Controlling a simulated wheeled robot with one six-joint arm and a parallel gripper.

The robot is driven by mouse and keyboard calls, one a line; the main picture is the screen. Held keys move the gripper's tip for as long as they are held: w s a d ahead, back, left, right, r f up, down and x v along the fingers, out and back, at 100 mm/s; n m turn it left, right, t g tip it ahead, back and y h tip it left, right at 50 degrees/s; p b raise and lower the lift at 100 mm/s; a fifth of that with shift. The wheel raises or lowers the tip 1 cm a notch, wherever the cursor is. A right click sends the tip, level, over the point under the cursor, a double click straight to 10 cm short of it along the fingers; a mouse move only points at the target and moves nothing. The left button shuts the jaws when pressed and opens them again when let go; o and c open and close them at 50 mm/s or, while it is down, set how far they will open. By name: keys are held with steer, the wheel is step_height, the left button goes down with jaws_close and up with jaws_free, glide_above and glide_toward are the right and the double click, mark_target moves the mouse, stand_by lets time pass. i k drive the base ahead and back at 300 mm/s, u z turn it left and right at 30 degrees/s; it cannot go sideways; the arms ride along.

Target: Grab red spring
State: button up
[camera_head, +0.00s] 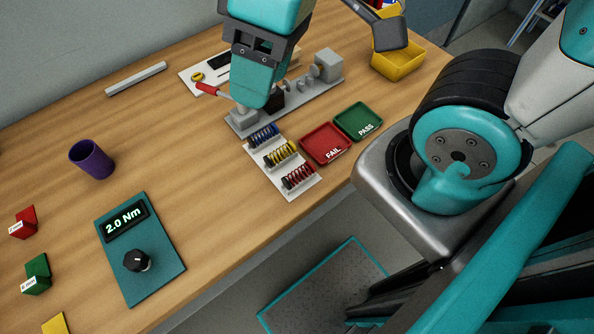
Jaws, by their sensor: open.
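The red spring (298,176) lies on a white rack (308,190), at the end nearest the table's front edge. A yellow spring (280,153) and a blue spring (263,136) lie behind it in the same rack. My gripper (260,100) points down at the top middle of the view, up and to the left of the red spring and apart from it. It is open, with nothing seen in it. It hides part of the grey fixture behind it, and the gap between its fingertips is hard to see.
Red FAIL (325,144) and green PASS (358,121) trays stand right of the rack. The grey fixture (327,68) and a yellow bin (398,64) are behind. A purple cup (92,159) and torque box (140,247) stand left. Table between is clear.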

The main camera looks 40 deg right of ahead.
mark_target(309, 165)
steer(key=k, duration=1.1)
steer(key=z, duration=0.05)
steer(key=i, duration=0.7)
steer(key=z, duration=0.5)
